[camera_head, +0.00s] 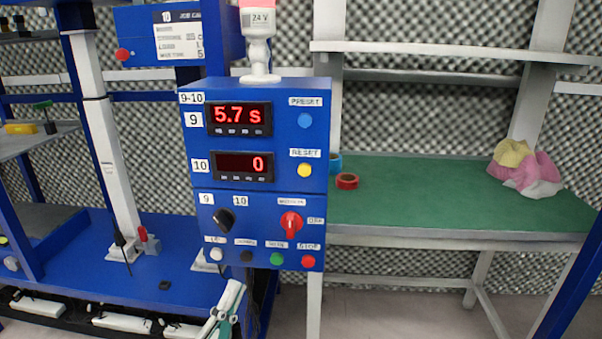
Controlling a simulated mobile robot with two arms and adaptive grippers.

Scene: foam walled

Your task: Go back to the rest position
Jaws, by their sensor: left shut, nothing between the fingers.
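My left gripper (222,318) shows at the bottom edge, just below the blue control box. Its fingers are shut with nothing between them, and most of it is cut off by the frame. It appears apart from the box. The blue control box (258,188) carries two red displays, reading 5.7 s (238,118) and 0 (245,163). Below them are a black knob (223,221), a red knob (291,224) and a row of buttons. My right gripper is out of view.
A green-topped workbench (430,200) stands at the right, with a roll of red tape (347,181) and crumpled cloths (524,168) on it. A blue frame with a blue base (170,270) fills the left. Grey floor (390,312) shows below the bench.

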